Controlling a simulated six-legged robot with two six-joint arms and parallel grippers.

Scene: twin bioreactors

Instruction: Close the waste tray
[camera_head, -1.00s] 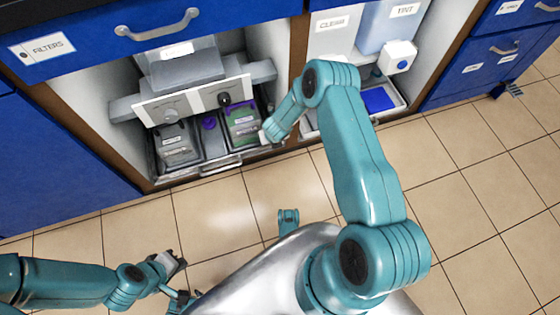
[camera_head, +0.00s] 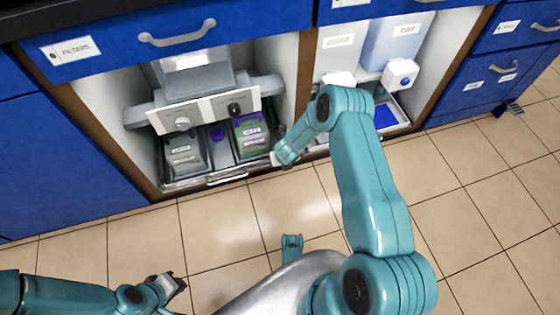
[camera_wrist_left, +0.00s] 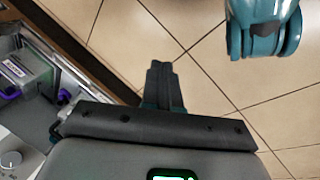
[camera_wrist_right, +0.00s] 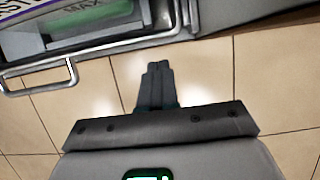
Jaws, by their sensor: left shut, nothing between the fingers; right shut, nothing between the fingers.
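A grey tray with a metal handle (camera_head: 228,179) sits low in the left cabinet bay and holds labelled containers. One of them is a green and purple container (camera_head: 250,138) at its right. My right gripper (camera_head: 280,158) is shut and empty at the tray's front right corner. In the right wrist view its closed fingertips (camera_wrist_right: 157,68) are just in front of the tray's front edge, right of the handle (camera_wrist_right: 40,86). Whether they touch is unclear. My left gripper (camera_head: 172,284) is shut and empty, low over the floor; its fingertips show in the left wrist view (camera_wrist_left: 162,70).
Above the tray hangs a white panel with knobs (camera_head: 205,110). A brown post (camera_head: 303,85) separates the right bay, where another tray with a blue area (camera_head: 385,117) stands partly behind my right arm. Blue drawers flank the bays. The tiled floor in front is clear.

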